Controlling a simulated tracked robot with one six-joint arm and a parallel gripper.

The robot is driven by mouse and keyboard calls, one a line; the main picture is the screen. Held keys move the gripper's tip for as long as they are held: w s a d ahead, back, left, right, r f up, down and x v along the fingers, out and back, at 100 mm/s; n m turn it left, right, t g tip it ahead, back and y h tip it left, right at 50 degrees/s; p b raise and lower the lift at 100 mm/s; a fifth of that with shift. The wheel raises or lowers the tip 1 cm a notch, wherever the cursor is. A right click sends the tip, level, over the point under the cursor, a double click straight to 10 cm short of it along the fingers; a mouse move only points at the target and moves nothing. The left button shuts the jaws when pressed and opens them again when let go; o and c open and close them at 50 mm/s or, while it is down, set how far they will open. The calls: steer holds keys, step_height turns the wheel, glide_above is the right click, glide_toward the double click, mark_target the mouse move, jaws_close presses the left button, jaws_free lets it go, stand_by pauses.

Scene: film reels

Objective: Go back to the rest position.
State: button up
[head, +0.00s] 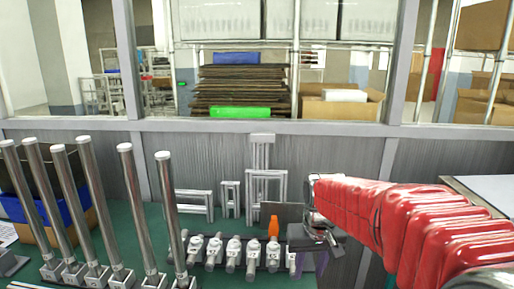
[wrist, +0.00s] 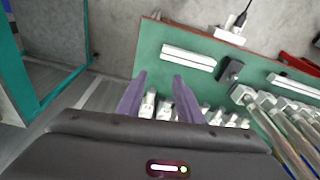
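My gripper (head: 313,268) is at the right of centre in the head view, at the end of my red-sleeved arm, above the right end of a row of labelled grey holders (head: 232,252). Its purple fingers point down. In the wrist view my gripper (wrist: 159,82) has its two fingers apart with a clear gap and nothing held between them. Pale holders show beyond and below the fingers there. The arm partly hides the right side of the workbench.
Several tall metal posts (head: 131,210) stand on the green bench (head: 145,222) at left. Aluminium frames (head: 266,186) stand by the grey wall. A blue bin (head: 75,205) is behind the posts.

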steer(key=s+d+r+t, duration=0.1)
steer(key=s+r+t, duration=0.1)
steer(key=s, duration=0.8)
steer(key=s+d+r+t, duration=0.1)
steer(key=s+r, duration=0.1)
steer(key=s, duration=0.8)
steer(key=shift+s+d+t, duration=0.3)
steer(key=shift+s+t, duration=0.05)
steer(key=shift+t, duration=0.05)
